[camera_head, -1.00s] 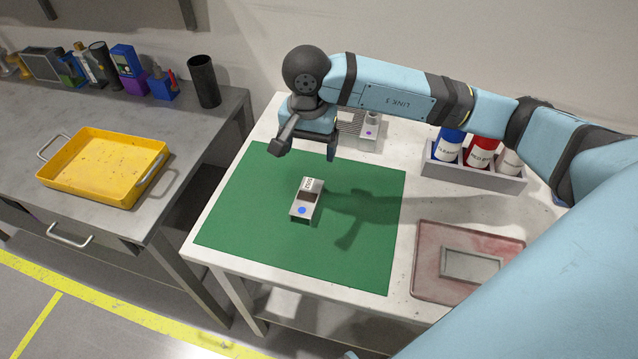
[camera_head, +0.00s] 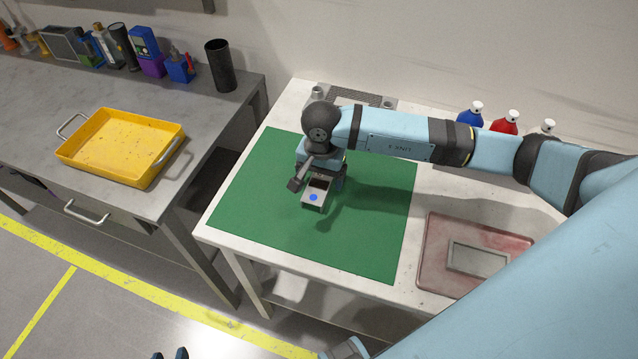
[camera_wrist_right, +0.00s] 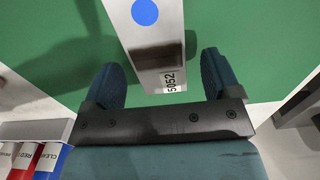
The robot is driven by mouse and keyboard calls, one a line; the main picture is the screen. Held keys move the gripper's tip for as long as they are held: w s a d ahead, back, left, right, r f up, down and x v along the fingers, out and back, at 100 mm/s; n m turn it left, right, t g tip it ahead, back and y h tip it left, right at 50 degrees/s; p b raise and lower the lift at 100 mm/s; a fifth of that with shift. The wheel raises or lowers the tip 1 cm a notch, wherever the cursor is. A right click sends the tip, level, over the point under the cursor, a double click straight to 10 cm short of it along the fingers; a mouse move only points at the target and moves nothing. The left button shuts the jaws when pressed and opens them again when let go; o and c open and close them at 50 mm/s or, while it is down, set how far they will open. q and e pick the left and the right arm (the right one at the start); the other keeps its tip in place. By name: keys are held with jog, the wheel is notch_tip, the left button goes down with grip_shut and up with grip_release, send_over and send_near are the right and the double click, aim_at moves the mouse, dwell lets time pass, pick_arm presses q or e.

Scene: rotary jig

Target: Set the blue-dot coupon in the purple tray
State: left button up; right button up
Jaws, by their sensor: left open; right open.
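The blue-dot coupon (camera_head: 313,203) is a grey metal piece with a blue dot near its front end, over the green mat. In the right wrist view the coupon (camera_wrist_right: 152,38) also shows a "5052" label. My right gripper (camera_head: 318,184) is above the coupon's labelled end. In the right wrist view its open fingers (camera_wrist_right: 161,80) stand on either side of the coupon, with gaps. My left gripper (camera_head: 170,355) shows only as two parted fingertips at the bottom edge, empty. No clearly purple tray shows; there are a yellow tray (camera_head: 75,151) and a dull reddish tray (camera_head: 434,262).
The green mat (camera_head: 260,225) is otherwise clear. The reddish tray holds a grey rectangular frame (camera_head: 478,258). Blue (camera_head: 469,116) and red (camera_head: 505,123) bottles stand behind my right arm. A dark cup (camera_head: 219,65) and several tools stand on the left bench.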

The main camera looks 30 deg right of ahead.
jog(key=shift+f, duration=0.5)
jog(key=c, duration=1.1)
jog(key=shift+c, duration=0.3)
jog(key=shift+r, duration=0.15)
